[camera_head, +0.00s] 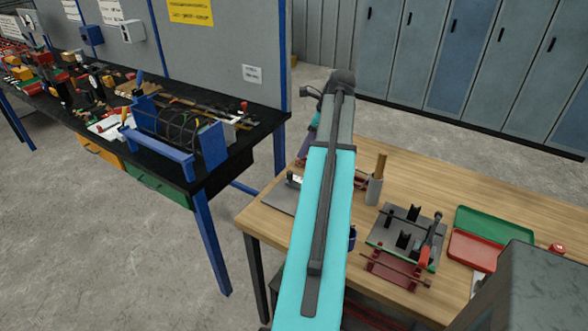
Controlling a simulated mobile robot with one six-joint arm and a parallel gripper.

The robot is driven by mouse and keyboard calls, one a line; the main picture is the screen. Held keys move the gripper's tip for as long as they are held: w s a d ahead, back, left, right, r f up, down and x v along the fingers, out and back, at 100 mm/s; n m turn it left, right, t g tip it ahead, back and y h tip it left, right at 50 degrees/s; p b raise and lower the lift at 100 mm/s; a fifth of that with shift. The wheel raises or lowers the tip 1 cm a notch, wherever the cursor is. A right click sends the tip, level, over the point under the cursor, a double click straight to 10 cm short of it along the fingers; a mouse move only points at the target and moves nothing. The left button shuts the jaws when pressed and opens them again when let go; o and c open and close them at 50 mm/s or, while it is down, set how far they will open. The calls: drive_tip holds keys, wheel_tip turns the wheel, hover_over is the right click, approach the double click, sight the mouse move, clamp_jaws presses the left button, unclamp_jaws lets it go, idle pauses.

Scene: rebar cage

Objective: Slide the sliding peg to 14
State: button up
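I cannot pick out the sliding peg for certain, and no scale or number 14 is readable. A fixture with a dark plate (379,235) stands on the wooden table. It carries black upright blocks, and a tool with a red part lies along its right side. A red frame with a thin rod (396,269) sits at its front edge. My turquoise arm rises across the middle of the view, left of the fixture. My gripper does not show; the arm seems to hide it.
The wooden table (520,211) also holds a grey cup with a wooden stick (374,190), a green tray (495,224) and a red tray (474,251). A grey block covers the lower right. A cluttered black workbench (170,172) stands left; lockers (460,55) line the back.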

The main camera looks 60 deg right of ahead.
sight(291, 172)
drive_tip(key=shift+p+x, duration=1.5)
drive_tip(key=shift+x, duration=4.95)
clamp_jaws()
